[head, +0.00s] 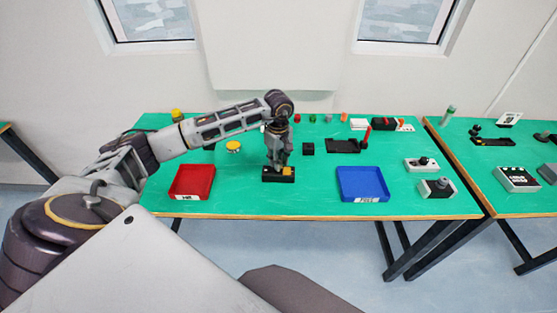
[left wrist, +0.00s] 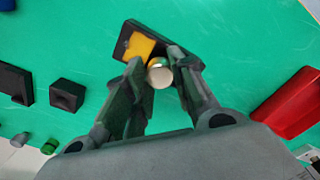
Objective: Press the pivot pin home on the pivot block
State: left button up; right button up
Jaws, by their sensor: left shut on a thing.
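The pivot block (head: 271,179) is a black base with a yellow part on top, on the green table between the two trays. It also shows in the left wrist view (left wrist: 126,48), tilted in the picture. My left gripper (head: 277,166) points down at the block. In the left wrist view its fingers (left wrist: 160,67) are closed on the pivot pin (left wrist: 160,76), whose round, pale metallic end faces the camera. The pin's lower part is hidden, so I cannot tell how deep it sits in the block. My right gripper is out of view.
A red tray (head: 192,182) lies left of the block and a blue tray (head: 362,183) right of it. A small black block (head: 307,148) and a yellow round button (head: 233,146) stand behind. Green table is clear around the pivot block.

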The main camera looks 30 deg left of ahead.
pick_arm(q)
jog(key=shift+f+b, duration=0.8)
jog(key=shift+f, duration=0.15)
jog(key=o, duration=1.1)
notch_tip(320, 180, up, 12)
dwell(0.6)
dwell(1.2)
